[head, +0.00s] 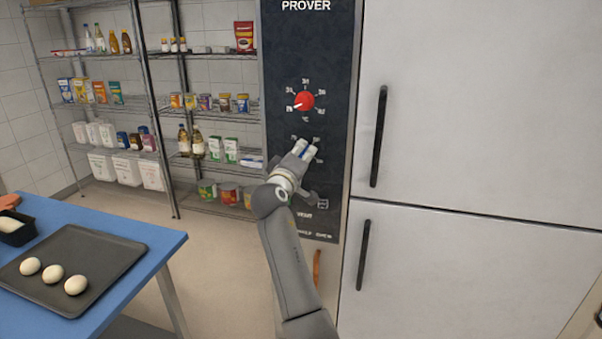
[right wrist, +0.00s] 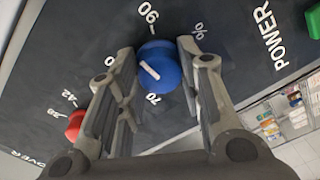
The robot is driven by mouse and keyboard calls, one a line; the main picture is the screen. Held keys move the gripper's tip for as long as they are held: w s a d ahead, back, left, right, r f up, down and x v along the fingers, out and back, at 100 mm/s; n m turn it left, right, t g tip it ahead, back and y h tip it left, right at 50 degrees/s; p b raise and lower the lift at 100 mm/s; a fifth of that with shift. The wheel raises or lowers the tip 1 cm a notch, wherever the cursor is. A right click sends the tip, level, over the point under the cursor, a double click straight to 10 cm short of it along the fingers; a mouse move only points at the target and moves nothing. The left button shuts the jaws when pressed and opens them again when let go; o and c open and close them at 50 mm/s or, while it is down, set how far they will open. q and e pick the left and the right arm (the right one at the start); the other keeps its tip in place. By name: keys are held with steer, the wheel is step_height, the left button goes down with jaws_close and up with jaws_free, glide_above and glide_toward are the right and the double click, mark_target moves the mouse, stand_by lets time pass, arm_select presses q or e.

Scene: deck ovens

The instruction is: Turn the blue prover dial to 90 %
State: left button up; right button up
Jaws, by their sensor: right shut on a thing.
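The blue prover dial (right wrist: 165,77) sits on the dark prover panel (head: 283,58), with a white pointer line on its face. In the right wrist view it lies between the two fingers of my right gripper (right wrist: 157,62), which is shut on it. The pointer line runs slantwise toward the left finger; a printed 90 is above the dial and a 70 below it. A mark at the left is partly covered by the finger. In the head view my right gripper (head: 304,149) reaches the panel and mostly hides the dial. My left gripper is not in view.
A red dial (head: 304,101) is above on the panel. A green knob (right wrist: 313,20) is near the POWER label. White doors with black handles (head: 378,137) stand right. Shelves (head: 205,112) with goods are behind left. A blue table (head: 165,243) holds a tray (head: 112,262) with dough pieces.

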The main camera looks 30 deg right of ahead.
steer(key=shift+r+m+b, duration=0.1)
steer(key=shift+m+b, duration=3)
steer(key=shift+b, duration=0.2)
steer(key=o, duration=1)
steer(key=shift+o, duration=0.2)
steer(key=v, duration=0.7)
steer(key=shift+s+a, duration=0.1)
steer(key=shift+s, duration=0.05)
